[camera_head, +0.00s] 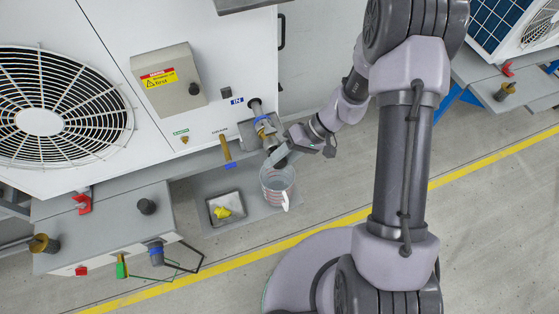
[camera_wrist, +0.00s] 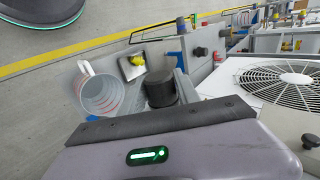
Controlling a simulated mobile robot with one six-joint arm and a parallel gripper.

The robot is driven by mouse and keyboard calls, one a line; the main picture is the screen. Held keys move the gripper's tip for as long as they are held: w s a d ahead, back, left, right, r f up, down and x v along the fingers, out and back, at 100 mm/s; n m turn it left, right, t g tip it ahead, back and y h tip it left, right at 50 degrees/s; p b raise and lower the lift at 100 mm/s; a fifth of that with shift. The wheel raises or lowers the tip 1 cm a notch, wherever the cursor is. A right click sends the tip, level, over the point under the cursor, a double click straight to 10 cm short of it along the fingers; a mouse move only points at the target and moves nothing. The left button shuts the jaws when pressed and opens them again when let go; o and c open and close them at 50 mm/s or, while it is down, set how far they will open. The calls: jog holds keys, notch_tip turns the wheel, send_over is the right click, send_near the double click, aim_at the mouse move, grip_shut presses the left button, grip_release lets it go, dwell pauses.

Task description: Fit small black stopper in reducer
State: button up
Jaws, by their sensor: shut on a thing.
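My gripper (camera_head: 285,150) is low beside the pump unit's front, just above the clear jug. In the wrist view my gripper (camera_wrist: 168,98) is shut on a short dark cylinder, which looks like the small black stopper (camera_wrist: 159,87); its round end faces the camera.
The clear measuring jug (camera_head: 279,182) stands on a grey mat, right below the gripper. A tray (camera_head: 211,216) with a yellow thing lies to its left. Open floor lies beyond the yellow line.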

jog(key=shift+w+a, duration=0.15)
jog(key=shift+w, duration=0.35)
dwell(0.8)
jog(key=o, duration=1.2)
jog(key=p+v, duration=0.5)
jog(key=v, duration=1.3)
jog(key=s+a+r+m+t+h+b, duration=0.1)
jog(key=s+a+r+h, duration=0.15)
jog(key=r, duration=0.35)
jog(key=s+a+r+m+t+h+b, duration=0.1)
jog(key=s+r+m+h, duration=0.15)
jog(key=r, duration=0.45)
jog(key=s+r+m+t, duration=0.1)
jog(key=s+r+t, duration=0.1)
jog(key=s, duration=0.2)
jog(key=s+a+r+m+t+h, duration=0.1)
jog(key=s+r+t, duration=0.1)
jog(key=s, duration=0.2)
jog(key=s+r+m+t+b, duration=0.1)
jog(key=s+m+t, duration=0.1)
jog(key=s, duration=0.2)
jog(key=shift+s+a+r+h, duration=0.1)
jog(key=shift+a+r+h, duration=0.05)
jog(key=shift+r+h, duration=0.2)
jog(key=shift+c, duration=0.5)
